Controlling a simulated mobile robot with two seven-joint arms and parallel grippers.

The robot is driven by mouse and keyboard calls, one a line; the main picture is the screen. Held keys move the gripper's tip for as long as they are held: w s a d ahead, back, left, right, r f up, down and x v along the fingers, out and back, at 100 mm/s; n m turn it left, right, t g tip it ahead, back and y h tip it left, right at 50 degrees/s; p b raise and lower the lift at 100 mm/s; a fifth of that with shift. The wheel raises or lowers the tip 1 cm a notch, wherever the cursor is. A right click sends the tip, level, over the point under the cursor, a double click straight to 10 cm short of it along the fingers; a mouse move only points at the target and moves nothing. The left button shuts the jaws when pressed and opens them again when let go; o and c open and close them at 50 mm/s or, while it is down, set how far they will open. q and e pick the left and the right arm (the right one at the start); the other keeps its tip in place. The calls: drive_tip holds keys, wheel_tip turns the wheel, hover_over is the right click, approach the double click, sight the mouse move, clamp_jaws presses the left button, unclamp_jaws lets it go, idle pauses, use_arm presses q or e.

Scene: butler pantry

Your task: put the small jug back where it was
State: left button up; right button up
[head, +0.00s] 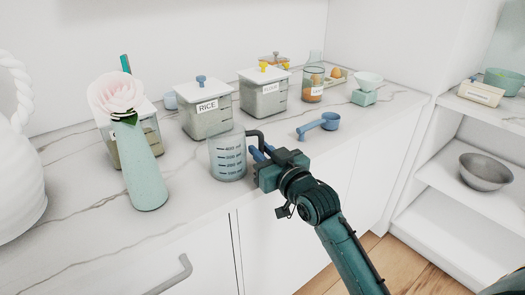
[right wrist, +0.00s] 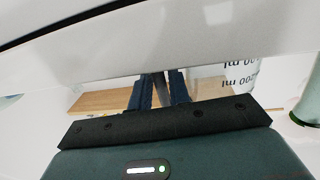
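The small jug (head: 228,158) is a clear measuring jug with dark ml marks and a dark handle (head: 256,135) on its right side. It is upright at the front of the marble counter; I cannot tell whether its base touches the counter. My right gripper (head: 260,153) is at the handle, its blue fingers close together. In the right wrist view the fingers (right wrist: 160,92) have a narrow dark bar between them, which looks like the handle, and the jug (right wrist: 240,78) shows beside them with its marks upside down. My left gripper is out of view.
A teal vase (head: 143,175) with a pink flower stands left of the jug. Behind are the rice canister (head: 205,118), another canister (head: 264,98) and a glass jar (head: 312,88). Counter between jug and scoop is clear.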

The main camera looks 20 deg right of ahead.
drive_tip(key=o, duration=0.3)
drive_tip(key=shift+r, duration=0.1)
